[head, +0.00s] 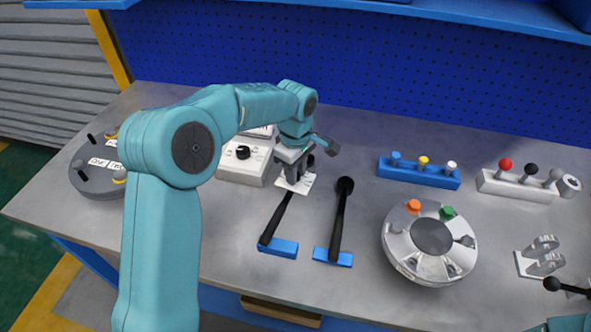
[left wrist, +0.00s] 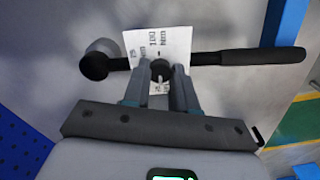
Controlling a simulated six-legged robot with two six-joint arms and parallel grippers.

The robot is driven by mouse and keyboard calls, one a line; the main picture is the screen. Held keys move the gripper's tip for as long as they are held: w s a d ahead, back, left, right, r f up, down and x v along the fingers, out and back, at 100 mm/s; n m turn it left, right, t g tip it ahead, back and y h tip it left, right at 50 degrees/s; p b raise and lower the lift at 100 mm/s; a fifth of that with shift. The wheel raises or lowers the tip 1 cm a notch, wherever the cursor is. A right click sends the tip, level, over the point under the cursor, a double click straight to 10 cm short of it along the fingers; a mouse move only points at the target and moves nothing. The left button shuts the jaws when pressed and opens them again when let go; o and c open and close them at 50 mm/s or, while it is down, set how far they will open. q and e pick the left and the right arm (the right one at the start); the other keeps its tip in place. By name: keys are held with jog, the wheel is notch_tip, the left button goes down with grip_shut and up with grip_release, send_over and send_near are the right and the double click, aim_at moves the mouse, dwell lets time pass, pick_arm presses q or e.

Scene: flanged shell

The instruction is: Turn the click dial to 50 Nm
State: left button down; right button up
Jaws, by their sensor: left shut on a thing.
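The click dial (left wrist: 160,68) is a small dark round knob on a white card. The card (left wrist: 178,44) shows printed Nm values; one reads 100, and others are cropped or partly covered. It sits across a black torque wrench (left wrist: 262,56), and also shows in the head view (head: 308,181). My left gripper (left wrist: 160,76) points down over the card, its two fingers shut on the dial from either side. In the head view my left gripper (head: 293,176) covers most of the dial. Which value the dial points to cannot be told. My right gripper is not in view.
A second black wrench (head: 341,214) lies to the right, its handle on a blue block (head: 333,257). A white box with a black knob (head: 243,152) stands left of the gripper. A silver flanged shell (head: 412,262) is to the right. Coloured-peg racks (head: 420,177) stand behind.

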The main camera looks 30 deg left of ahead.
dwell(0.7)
pick_arm(q)
jog(key=c, duration=0.9)
grip_release()
notch_tip(320, 180, up, 16)
jog(key=p, duration=0.1)
jog(key=shift+r+p, duration=0.2)
jog(key=shift+p, duration=0.1)
jog(key=shift+s, duration=0.1)
